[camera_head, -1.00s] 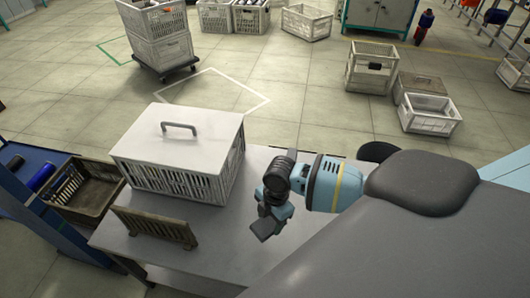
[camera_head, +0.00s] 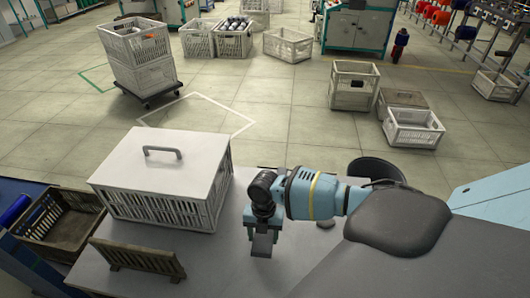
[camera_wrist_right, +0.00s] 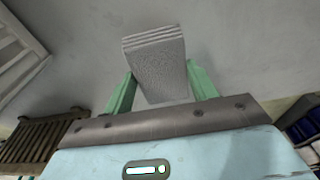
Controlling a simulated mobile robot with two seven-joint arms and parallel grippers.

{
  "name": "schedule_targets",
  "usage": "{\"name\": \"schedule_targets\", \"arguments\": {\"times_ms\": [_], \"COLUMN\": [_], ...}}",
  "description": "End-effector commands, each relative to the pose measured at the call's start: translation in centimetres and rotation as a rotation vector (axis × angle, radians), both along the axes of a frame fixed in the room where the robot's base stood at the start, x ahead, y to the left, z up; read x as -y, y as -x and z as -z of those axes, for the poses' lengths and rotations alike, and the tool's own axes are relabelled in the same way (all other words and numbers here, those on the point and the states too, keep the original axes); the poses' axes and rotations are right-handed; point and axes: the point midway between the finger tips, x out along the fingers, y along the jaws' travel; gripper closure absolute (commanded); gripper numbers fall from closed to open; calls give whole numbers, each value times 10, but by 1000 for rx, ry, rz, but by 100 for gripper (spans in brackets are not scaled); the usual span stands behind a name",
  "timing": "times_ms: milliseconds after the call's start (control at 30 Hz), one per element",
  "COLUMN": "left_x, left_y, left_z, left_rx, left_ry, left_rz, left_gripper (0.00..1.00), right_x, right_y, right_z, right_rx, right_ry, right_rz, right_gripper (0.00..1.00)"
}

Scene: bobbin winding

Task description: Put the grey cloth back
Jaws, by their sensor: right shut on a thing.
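The grey cloth (camera_wrist_right: 155,62) is a folded, layered pad. In the right wrist view it sits between the green fingers of my right gripper (camera_wrist_right: 160,88), which is shut on it. In the head view my right gripper (camera_head: 263,230) is over the table, right of the white crate, with the cloth (camera_head: 262,246) at its tip. I cannot tell whether the cloth touches the table. My left gripper is not in view.
A white crate with a grey handled lid (camera_head: 160,165) stands on the table (camera_head: 215,258). A brown slatted rack (camera_head: 135,258) stands in front of it. A dark crate (camera_head: 60,225) is at the left. Bare table lies between crate and gripper.

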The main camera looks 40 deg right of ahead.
Motion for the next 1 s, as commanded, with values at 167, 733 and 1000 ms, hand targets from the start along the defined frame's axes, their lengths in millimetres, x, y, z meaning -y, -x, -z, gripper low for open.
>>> {"name": "schedule_targets", "arguments": {"times_ms": [167,733,1000], "left_x": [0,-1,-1], "left_y": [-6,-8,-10], "left_z": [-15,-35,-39], "left_rx": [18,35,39], "left_ry": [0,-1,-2], "left_rz": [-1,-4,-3], "left_gripper": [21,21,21], "right_x": [-28,-79,-90], "right_y": [32,94,106], "right_z": [-1,10,10], "right_rx": [3,2,2], "right_ry": [-2,1,-1], "right_rz": [-4,1,0], "right_gripper": [61,61,61]}}
